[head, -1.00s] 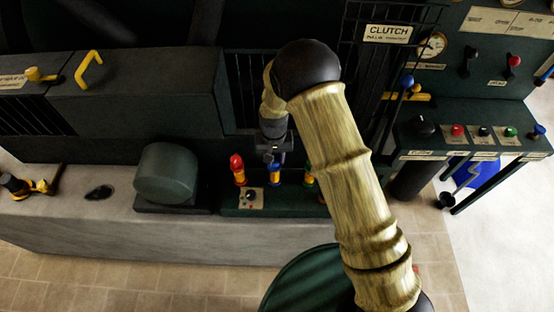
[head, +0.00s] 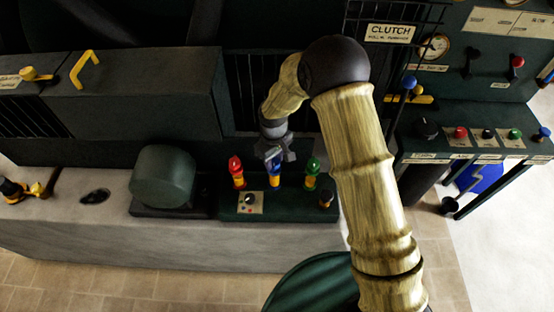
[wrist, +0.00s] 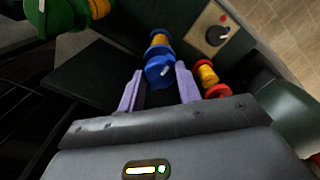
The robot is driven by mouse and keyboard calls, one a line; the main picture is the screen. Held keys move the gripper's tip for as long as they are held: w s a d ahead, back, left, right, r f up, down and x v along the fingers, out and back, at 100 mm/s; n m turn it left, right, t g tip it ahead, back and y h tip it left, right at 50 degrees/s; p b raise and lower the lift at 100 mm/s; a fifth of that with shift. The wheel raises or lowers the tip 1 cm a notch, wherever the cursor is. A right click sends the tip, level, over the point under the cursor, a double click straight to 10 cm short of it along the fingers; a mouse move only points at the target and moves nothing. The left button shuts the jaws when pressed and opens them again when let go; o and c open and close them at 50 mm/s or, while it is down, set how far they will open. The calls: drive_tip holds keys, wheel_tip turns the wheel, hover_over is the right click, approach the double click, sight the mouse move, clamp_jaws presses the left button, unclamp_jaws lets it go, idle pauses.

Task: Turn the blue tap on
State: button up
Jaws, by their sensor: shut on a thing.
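The blue tap (head: 275,181) stands on the green block, between the red tap (head: 237,170) and the green tap (head: 312,167). It has a blue knob over a yellow stem. My gripper (head: 274,158) is at the top of the blue tap, its fingers shut on the knob. The red tap (wrist: 208,76) is to the right there and the green tap (wrist: 50,14) at the upper left.
A small plate with a dial (head: 250,201) is on the block in front of the taps. A dark green drum (head: 163,175) stands to the left. A control desk (head: 480,140) with several coloured buttons is at the right. Dark bars rise behind the taps.

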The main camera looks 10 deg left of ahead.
sight(275, 161)
drive_tip(key=shift+w+r, duration=0.1)
drive_tip(key=shift+w, duration=0.2)
drive_tip(key=o, duration=1)
drive_tip(key=shift+d, duration=0.1)
drive_tip(key=shift+s, duration=0.1)
wheel_tip(275, 161, up, 17)
drive_tip(key=b, duration=0.3)
drive_tip(key=shift+r, duration=0.1)
